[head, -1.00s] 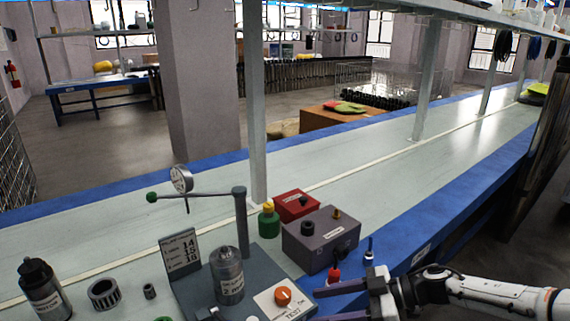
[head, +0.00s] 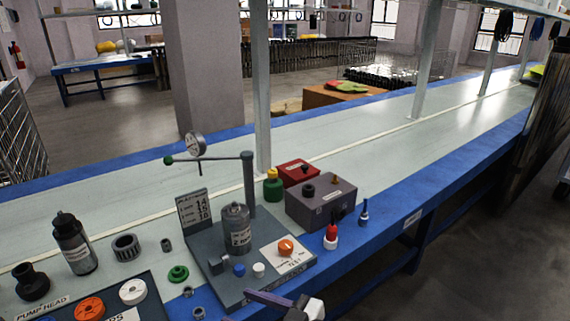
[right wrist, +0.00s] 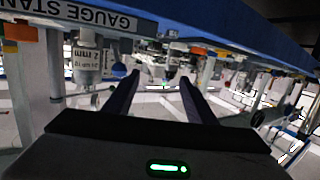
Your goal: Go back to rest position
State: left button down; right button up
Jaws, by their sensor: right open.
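My right gripper (head: 268,299) shows only in part at the bottom edge of the head view, in front of the gauge stand. In the right wrist view its two dark fingers (right wrist: 158,92) are apart with nothing between them. My left gripper is not in view. The gauge stand (head: 222,278) holds a grey cylinder (head: 237,228), a dial gauge (head: 195,144) on an arm and a test panel with an orange knob (head: 286,247). Its lettering also shows in the right wrist view (right wrist: 95,17).
A grey box (head: 320,204), a red box (head: 297,173) and a red bottle (head: 331,237) stand right of the gauge stand. The bench beyond is clear.

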jog(key=s+d+f+m+g+h, duration=0.1)
jog(key=s+d+f+m+h, duration=0.15)
jog(key=s+d+h, duration=0.45)
jog(key=s+d+f+m+g+h, duration=0.2)
jog(key=s+d+m, duration=0.2)
jog(key=s+d, duration=0.75)
jog(key=s+d+f+m+g+h, duration=0.15)
jog(key=s+d+m+h, duration=0.35)
jog(key=d, duration=0.6)
pick_arm(q)
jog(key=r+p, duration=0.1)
jog(key=p, duration=0.1)
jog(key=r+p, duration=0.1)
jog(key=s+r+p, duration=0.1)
jog(key=p, duration=0.1)
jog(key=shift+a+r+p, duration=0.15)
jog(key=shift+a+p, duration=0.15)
pick_arm(e)
jog(key=w+a+f+n+t+y, duration=0.1)
jog(key=w+a+f+t+y, duration=0.1)
jog(key=a+f+t, duration=0.3)
jog(key=shift+w+a+f, duration=0.2)
jog(key=shift+w+a, duration=0.35)
jog(key=shift+w, duration=0.05)
jog(key=shift+t, duration=0.25)
